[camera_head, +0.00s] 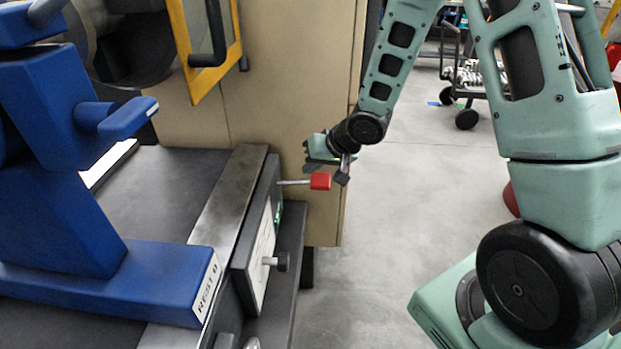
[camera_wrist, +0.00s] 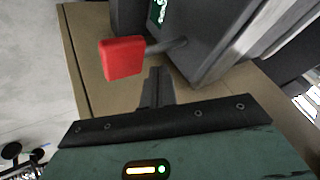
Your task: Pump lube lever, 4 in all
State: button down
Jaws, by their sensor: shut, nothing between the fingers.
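The lube lever has a red block handle (camera_head: 320,181) on a thin metal rod (camera_head: 292,182) sticking out to the right from the machine's side box (camera_head: 258,255). In the wrist view the red handle (camera_wrist: 122,58) and its rod (camera_wrist: 166,46) show just beyond the fingertips. My gripper (camera_head: 343,175) is shut and empty, close by the right end of the handle in the head view. In the wrist view the closed fingers (camera_wrist: 158,82) lie beside the handle, below and right of it. I cannot tell whether they touch it.
A tan cabinet (camera_head: 280,80) stands behind. Open grey floor (camera_head: 385,230) lies right of the machine; a cart (camera_head: 475,80) is farther back.

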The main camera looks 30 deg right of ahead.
aim_at(313, 180)
jog(key=shift+f, duration=0.4)
jog(key=shift+s+d+f+b, duration=0.1)
jog(key=shift+d+f+b, duration=0.05)
jog(key=shift+f+b, duration=0.5)
jog(key=shift+s+d+f+b, duration=0.1)
jog(key=shift+f+b, duration=0.35)
jog(key=shift+f, duration=0.35)
dwell(1.4)
jog(key=shift+r, duration=0.1)
dwell(0.5)
jog(key=shift+w+a+r+p, duration=0.1)
jog(key=shift+r+p, duration=0.8)
jog(key=shift+p, duration=0.2)
jog(key=shift+w+a+r+p, duration=0.1)
jog(key=shift+r+p, duration=0.8)
jog(key=shift+p, duration=0.15)
jog(key=r+p, duration=0.5)
jog(key=shift+w+a, duration=0.2)
jog(key=shift+a, duration=0.15)
